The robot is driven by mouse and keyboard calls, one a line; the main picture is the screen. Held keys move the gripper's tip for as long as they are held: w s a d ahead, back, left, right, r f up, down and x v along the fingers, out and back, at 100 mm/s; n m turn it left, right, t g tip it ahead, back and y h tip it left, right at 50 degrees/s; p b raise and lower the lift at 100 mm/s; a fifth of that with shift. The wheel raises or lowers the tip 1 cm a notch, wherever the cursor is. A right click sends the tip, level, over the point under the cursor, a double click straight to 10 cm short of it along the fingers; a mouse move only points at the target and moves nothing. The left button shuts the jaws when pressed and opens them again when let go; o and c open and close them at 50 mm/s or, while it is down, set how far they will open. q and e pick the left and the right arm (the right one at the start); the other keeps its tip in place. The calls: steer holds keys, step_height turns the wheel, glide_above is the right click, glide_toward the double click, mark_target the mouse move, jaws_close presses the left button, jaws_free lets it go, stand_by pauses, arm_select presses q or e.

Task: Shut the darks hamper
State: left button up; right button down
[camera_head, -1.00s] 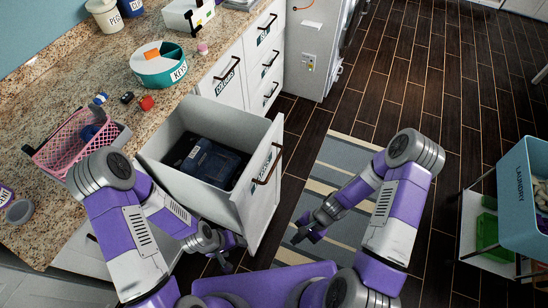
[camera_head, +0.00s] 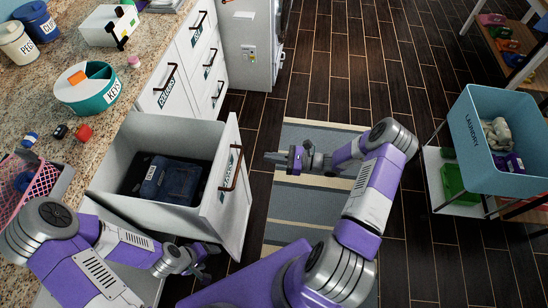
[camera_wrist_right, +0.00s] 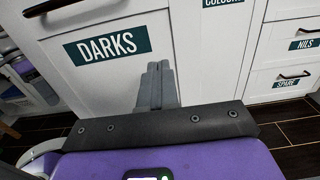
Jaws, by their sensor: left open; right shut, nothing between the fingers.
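The darks hamper (camera_head: 115,197) is a white pull-out bin standing open, with dark folded clothes (camera_head: 172,178) inside. Its front panel (camera_head: 222,205) has a dark bar handle (camera_head: 233,168) and a label, which reads DARKS in the right wrist view (camera_wrist_right: 107,46). My right gripper (camera_head: 272,158) is shut and empty, to the right of the front panel and pointing at it across a gap. In the right wrist view its closed fingers (camera_wrist_right: 156,85) are in front of the panel, below and right of the label. My left gripper (camera_head: 208,262) is open and empty, low near the panel's near bottom corner.
The granite counter (camera_head: 45,105) carries a teal KEYS bowl (camera_head: 95,96), small items and a pink basket (camera_head: 22,190). The closed colours hamper (camera_head: 165,88) is beyond. A striped rug (camera_head: 310,190) covers the floor right of the hamper. A blue laundry tub (camera_head: 470,165) stands at right.

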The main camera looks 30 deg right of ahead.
mark_target(236, 153)
steer(key=b+x, duration=0.2)
steer(key=x, duration=0.7)
steer(key=shift+a+f, duration=0.1)
steer(key=shift+a, duration=0.05)
steer(key=shift+w+a, duration=0.25)
